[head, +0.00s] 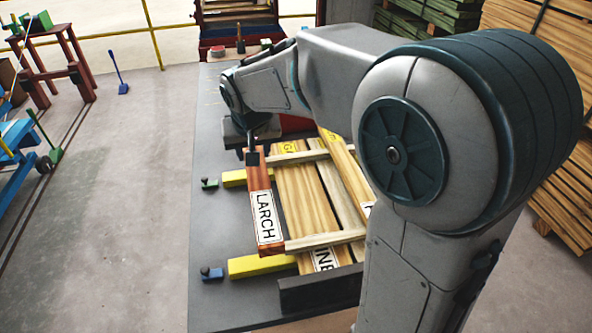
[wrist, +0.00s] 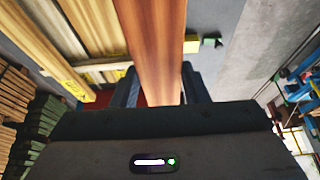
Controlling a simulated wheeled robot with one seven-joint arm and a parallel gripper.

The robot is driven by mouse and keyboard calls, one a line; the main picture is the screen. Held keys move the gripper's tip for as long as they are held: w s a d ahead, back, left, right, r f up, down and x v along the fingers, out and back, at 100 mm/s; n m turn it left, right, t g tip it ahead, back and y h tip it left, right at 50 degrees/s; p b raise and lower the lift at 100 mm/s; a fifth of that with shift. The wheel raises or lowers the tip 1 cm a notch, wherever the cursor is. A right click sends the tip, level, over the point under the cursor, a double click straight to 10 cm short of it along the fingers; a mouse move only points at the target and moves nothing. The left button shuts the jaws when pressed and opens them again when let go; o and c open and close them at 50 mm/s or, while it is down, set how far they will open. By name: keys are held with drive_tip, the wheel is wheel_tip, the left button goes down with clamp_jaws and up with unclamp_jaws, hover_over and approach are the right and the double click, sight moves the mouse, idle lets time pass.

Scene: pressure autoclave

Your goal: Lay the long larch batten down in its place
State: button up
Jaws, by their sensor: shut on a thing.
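The larch batten (head: 262,195) is a reddish-brown board with a white LARCH label near its lower end in the head view. It fills the upper middle of the wrist view (wrist: 155,45). My gripper (head: 251,148) is shut on it near its far end, with one finger on each side in the wrist view (wrist: 160,88). The batten appears at the left side of the pale boards, by the ends of two pale crosspieces (head: 325,241). I cannot tell whether it touches anything below. My arm hides the right part of the stack.
Wide pale boards (head: 305,200), one lettered in part "INE", lie beside the batten. Yellow bearers (head: 262,265) stick out to the left on the grey table (head: 215,235), near small green (head: 209,183) and blue (head: 212,274) pieces. A dark block (head: 318,290) stands at the front.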

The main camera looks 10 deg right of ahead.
drive_tip(key=d+f, duration=0.3)
drive_tip(key=w+d+f+p, duration=0.1)
drive_tip(key=d+f, duration=0.3)
drive_tip(key=w+d+f, duration=0.1)
drive_tip(key=d+f, duration=0.2)
drive_tip(key=d, duration=0.1)
drive_tip(key=shift+w+d+f+p, duration=0.1)
drive_tip(key=shift+d+f+p, duration=0.05)
drive_tip(key=shift+f+p, duration=0.2)
drive_tip(key=shift+f, duration=0.1)
drive_tip(key=shift+f+b, duration=0.5)
drive_tip(key=shift+b, duration=0.15)
drive_tip(key=shift+f, duration=0.1)
drive_tip(key=o, duration=1.2)
